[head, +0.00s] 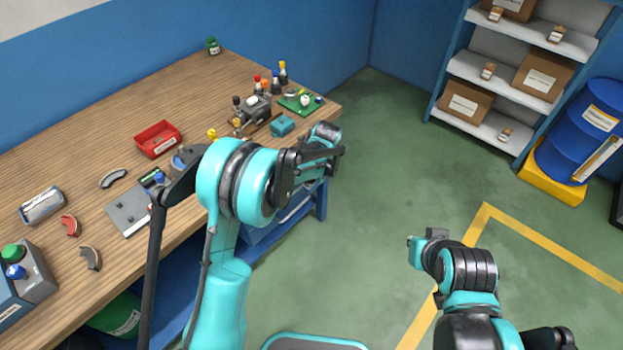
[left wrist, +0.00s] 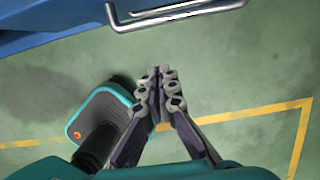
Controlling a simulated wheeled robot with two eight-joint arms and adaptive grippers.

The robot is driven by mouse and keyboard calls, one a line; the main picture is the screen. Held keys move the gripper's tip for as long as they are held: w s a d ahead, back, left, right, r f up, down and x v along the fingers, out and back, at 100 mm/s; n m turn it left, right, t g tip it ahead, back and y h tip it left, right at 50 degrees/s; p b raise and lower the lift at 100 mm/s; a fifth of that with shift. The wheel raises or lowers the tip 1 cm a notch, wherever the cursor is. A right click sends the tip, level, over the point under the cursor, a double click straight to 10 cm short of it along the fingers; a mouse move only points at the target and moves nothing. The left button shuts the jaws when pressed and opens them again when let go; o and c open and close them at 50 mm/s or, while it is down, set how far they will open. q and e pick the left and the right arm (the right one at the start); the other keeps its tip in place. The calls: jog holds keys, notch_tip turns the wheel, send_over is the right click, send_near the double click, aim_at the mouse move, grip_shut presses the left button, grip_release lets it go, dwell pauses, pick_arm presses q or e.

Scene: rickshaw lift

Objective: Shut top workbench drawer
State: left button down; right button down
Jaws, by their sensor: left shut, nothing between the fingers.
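The workbench (head: 75,155) has a wooden top and a blue frame. Part of a blue drawer unit (head: 280,218) shows under its right end, mostly hidden behind my left arm. In the left wrist view, a blue drawer front (left wrist: 60,28) and a pale metal bar handle (left wrist: 180,17) lie along the top edge. How far the drawer stands out I cannot tell. My left gripper (left wrist: 160,87) has its fingertips together, empty, and apart from the handle in the picture. My right arm is low at the right in the head view; its fingers cannot be made out.
A red bin (head: 158,139), a small vise (head: 252,109) and several tools lie on the bench. A shelf with boxes (head: 465,102) and a blue drum (head: 590,130) stand at the back right. The green floor (head: 390,170) between is clear.

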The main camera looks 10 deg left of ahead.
pick_arm(q)
jog(key=w+a+f, duration=0.1)
jog(key=a+f+b, duration=0.1)
jog(key=w+a+f+b, duration=0.1)
jog(key=shift+w+a+f, duration=0.3)
jog(key=shift+a, duration=0.1)
jog(key=w+a, duration=0.2)
jog(key=a, duration=0.2)
jog(key=shift+w+a, duration=0.1)
jog(key=shift+w, duration=0.3)
